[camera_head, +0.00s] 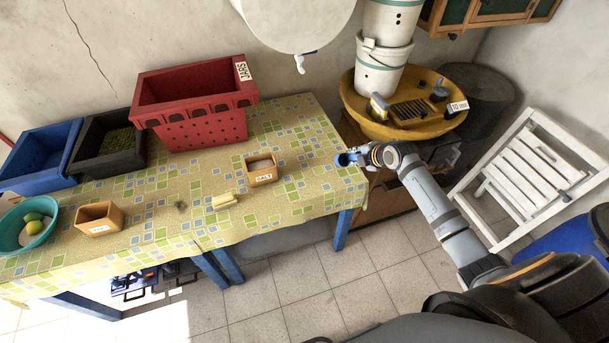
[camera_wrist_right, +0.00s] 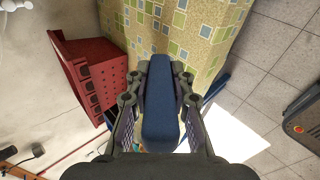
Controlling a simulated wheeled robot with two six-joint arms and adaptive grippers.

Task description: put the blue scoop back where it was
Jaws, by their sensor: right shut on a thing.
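The blue scoop (camera_wrist_right: 160,110) is between the fingers of my right gripper (camera_wrist_right: 160,88) in the right wrist view, which is shut on its blue handle. In the head view a small blue part of the scoop (camera_head: 341,160) shows at the tip of my right gripper (camera_head: 354,158), by the right end of the table. The gripper hides most of the scoop there. It appears held above the table's edge, but I cannot tell its exact height. My left gripper is not in view.
The table (camera_head: 285,125) bears a red crate (camera_head: 200,131), a black crate (camera_head: 112,160), a blue crate (camera_head: 40,178), two small labelled wooden boxes (camera_head: 262,176) (camera_head: 97,232), a yellow block (camera_head: 224,200) and a teal bowl (camera_head: 12,240). A yellow basin (camera_head: 358,107) stands behind my gripper.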

